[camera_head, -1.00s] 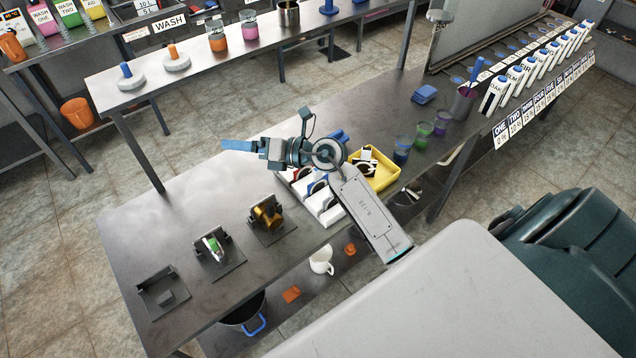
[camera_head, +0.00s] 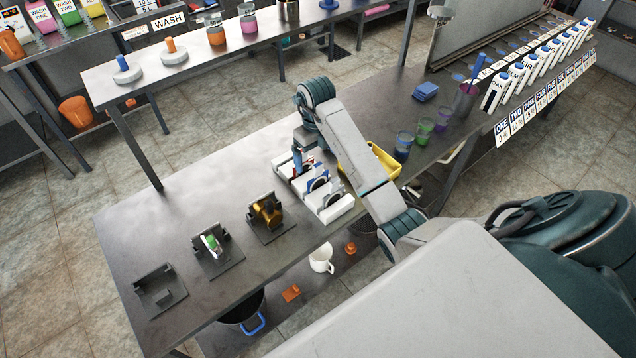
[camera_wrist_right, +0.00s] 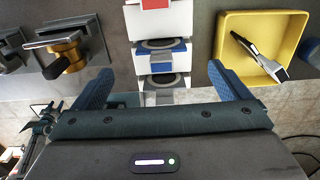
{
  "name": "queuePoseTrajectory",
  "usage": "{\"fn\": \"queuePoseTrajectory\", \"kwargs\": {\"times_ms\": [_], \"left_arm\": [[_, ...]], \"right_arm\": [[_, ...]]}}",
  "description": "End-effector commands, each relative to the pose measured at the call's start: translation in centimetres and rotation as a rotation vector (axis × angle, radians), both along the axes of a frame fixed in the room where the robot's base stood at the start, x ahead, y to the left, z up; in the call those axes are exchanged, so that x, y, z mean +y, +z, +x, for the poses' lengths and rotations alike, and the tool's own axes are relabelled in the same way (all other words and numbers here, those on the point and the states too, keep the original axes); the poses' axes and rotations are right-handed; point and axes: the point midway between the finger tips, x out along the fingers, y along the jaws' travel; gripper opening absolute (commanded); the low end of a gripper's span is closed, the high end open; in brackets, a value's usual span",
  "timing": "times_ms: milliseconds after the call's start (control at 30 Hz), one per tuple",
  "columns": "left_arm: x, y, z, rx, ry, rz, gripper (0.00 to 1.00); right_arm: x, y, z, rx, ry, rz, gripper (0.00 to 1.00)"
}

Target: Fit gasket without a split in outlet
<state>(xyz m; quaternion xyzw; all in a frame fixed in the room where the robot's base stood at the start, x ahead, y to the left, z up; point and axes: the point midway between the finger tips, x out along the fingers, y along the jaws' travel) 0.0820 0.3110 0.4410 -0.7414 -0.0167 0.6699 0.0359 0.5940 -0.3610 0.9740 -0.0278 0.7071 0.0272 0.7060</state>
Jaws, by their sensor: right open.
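A white rack (camera_head: 338,209) stands on the bench with dark ring gaskets upright in its slots; it shows in the right wrist view (camera_wrist_right: 178,20) with red, blue and white sections. Whether any gasket is split cannot be told. A brass fitting (camera_head: 267,211), perhaps the outlet, sits in a bracket left of the rack; it is also in the wrist view (camera_wrist_right: 66,52). My right gripper (camera_head: 303,164) points down at the rack's far end. In the wrist view its blue fingers (camera_wrist_right: 158,72) are apart and empty, with the rack between them in the picture. My left gripper is not in view.
A yellow tray (camera_wrist_right: 304,22) holding a metal-and-black item lies right of the rack, partly behind my arm. Left along the bench are a bracket with a green-and-white part (camera_head: 211,244) and an empty bracket (camera_head: 160,291). Coloured cups (camera_head: 424,131) stand to the right.

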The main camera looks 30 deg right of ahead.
Motion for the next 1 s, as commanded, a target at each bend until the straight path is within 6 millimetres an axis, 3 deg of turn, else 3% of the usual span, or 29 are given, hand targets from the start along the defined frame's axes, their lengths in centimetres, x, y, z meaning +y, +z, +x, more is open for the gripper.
{"fn": "queuePoseTrajectory", "kwargs": {"times_ms": [33,200,467,733,867,1000], "left_arm": [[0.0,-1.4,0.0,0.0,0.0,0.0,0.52],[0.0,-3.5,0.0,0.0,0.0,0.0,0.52],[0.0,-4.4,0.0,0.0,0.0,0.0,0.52],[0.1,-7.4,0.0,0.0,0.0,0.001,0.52],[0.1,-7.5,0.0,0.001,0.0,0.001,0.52],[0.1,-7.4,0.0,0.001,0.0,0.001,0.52]], "right_arm": [[0.0,-1.4,0.0,0.0,0.0,0.0,0.96],[0.0,-3.5,0.0,-0.001,0.0,0.001,0.96],[0.0,-4.4,-0.1,-0.002,0.001,0.001,0.96],[-0.2,-7.6,-0.4,-0.002,0.001,0.0,0.96],[-0.2,-8.9,-0.5,0.0,0.0,0.001,0.96],[-0.2,-9.0,-0.4,-0.002,0.0,0.0,0.96]]}}
